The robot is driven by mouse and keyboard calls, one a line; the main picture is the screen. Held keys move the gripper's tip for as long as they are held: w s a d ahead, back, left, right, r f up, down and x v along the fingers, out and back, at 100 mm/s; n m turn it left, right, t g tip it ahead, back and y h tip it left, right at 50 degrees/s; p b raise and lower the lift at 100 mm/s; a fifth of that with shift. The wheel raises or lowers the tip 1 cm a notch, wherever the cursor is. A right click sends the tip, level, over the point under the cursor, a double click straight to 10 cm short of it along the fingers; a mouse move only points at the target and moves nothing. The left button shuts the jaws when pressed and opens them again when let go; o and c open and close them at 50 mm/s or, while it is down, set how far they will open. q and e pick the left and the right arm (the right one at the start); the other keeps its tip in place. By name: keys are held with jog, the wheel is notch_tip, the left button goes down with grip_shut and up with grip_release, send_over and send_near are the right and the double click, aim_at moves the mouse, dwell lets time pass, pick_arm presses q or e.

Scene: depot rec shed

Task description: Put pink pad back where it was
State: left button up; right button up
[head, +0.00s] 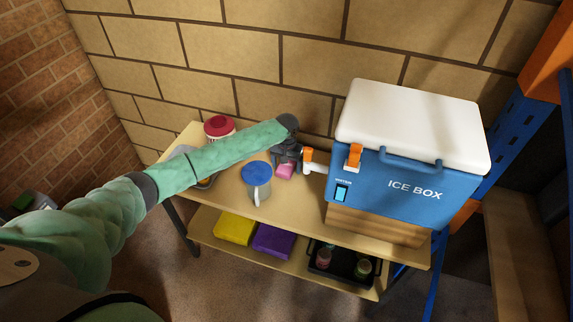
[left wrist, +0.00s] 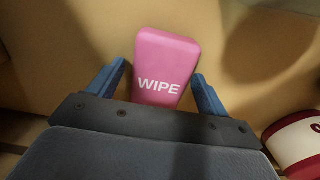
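The pink pad (head: 285,171), marked WIPE, is at the table top below my left gripper (head: 288,158), left of the ice box's tap. In the left wrist view the pad (left wrist: 166,65) lies between the two blue fingers of my left gripper (left wrist: 160,80). A gap shows between the left finger and the pad; the right fingertip is very close to the pad's edge. The fingers look open; I cannot tell whether the right one touches. The gripper partly hides the pad in the head view. My right gripper is not in view.
A blue-lidded mug (head: 257,176) stands just left of the pad. A red-lidded container (head: 218,127) and a tray (head: 210,182) are farther left. The blue ice box (head: 400,185) stands right. Yellow (head: 234,228) and purple (head: 273,240) pads and a black crate (head: 345,272) fill the lower shelf.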

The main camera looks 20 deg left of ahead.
pick_arm(q)
jog(key=shift+r, duration=0.1)
jog(key=shift+r, duration=0.15)
jog(key=shift+r+b, duration=0.3)
notch_tip(320, 180, up, 11)
jog(key=b, duration=0.3)
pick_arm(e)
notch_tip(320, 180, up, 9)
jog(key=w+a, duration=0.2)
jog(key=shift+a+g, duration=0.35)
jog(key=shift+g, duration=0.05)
pick_arm(q)
jog(key=shift+b, duration=0.3)
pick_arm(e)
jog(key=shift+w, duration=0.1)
